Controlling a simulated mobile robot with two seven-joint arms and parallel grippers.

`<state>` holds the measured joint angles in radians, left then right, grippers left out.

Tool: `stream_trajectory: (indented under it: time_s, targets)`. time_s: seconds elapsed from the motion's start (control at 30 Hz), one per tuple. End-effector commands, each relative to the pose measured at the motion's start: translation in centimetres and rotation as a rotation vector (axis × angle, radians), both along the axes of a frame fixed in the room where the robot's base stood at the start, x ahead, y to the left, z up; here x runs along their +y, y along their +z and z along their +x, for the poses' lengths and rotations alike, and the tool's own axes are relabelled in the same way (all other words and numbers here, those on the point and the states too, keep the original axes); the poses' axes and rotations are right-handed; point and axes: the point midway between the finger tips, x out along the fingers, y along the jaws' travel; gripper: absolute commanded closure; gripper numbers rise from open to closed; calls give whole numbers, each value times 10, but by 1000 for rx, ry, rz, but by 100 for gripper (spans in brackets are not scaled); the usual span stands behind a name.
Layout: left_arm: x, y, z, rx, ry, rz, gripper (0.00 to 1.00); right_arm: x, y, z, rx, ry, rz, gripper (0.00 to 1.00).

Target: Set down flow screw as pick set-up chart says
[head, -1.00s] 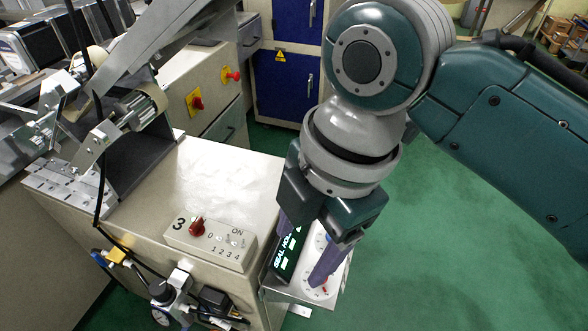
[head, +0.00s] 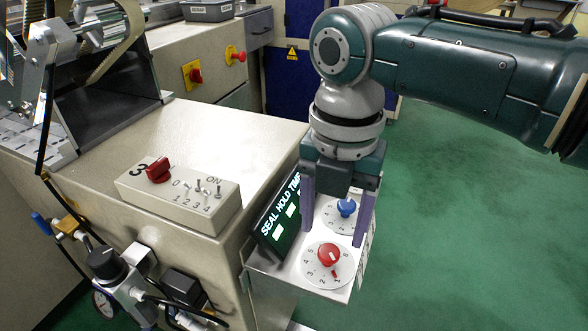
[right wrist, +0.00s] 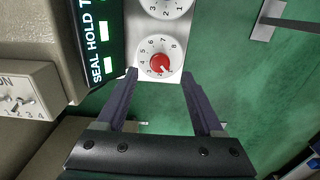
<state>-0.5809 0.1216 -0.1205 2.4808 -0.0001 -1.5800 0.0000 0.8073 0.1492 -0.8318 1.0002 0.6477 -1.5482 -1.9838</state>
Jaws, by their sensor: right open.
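Two numbered white dials lie on a small bracket plate at the cabinet's corner. The nearer dial has a red knob (head: 329,254), the farther one a blue knob (head: 346,207). No label reading flow is legible, so I cannot tell which is the down flow screw. My right gripper (head: 334,235) is open and empty, pointing down over the dials. In the right wrist view the red knob (right wrist: 160,63) shows just beyond and between the open fingertips (right wrist: 160,75), apparently untouched. The knobs' exact settings are too small to read surely. No set-up chart is legible. My left gripper is not in view.
A dark SEAL HOLD TIME display (head: 281,217) stands close left of the dials. A switch box (head: 180,195) with a red rotary knob and several toggles sits on the cabinet top. Air fittings and a gauge (head: 104,302) hang below. Green floor at right is open.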

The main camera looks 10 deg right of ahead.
Motion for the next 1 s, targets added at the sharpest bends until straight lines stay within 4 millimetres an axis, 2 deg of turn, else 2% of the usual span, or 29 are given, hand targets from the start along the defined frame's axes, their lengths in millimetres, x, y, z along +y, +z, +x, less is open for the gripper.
stream_trajectory:
  time_s: [0.03, 0.2, 0.33, 0.6, 1.0]
  targets:
    - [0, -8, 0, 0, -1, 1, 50, 1, -14, -1, 3, 0, -1, 31]
    - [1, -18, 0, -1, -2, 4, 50, 0, -37, 0, 1, 0, -1, 31]
    - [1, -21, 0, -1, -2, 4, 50, 1, -45, 0, 0, 1, 0, 31]
    - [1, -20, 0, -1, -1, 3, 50, 0, -45, 0, -1, 0, 0, 31]
    - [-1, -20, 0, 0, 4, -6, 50, 0, -45, 0, -1, -1, 0, 75]
